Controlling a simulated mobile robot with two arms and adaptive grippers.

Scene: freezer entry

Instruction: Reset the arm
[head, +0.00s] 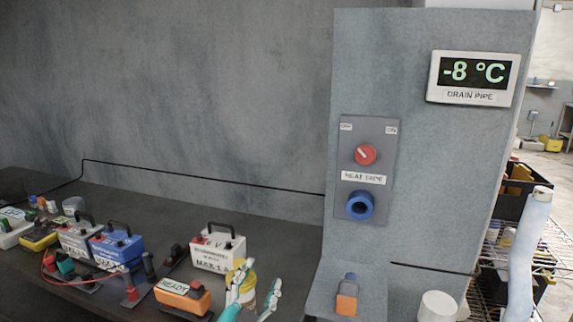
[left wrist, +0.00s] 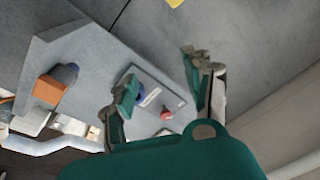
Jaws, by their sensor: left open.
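My left gripper (head: 257,290) is at the bottom middle of the head view, in front of the dark bench. Its teal and grey fingers are spread apart with nothing held between them. In the left wrist view the same open fingers (left wrist: 160,75) show, with the grey heat tape panel (left wrist: 172,92) visible beyond and between them. My right gripper is not in view.
The bench holds a white battery box (head: 218,250), a blue one (head: 116,245) and an orange READY box (head: 182,296). The grey post carries a red knob (head: 365,154), a blue socket (head: 360,206) and a -8 °C display (head: 473,73). An orange plug (head: 347,300) sits below.

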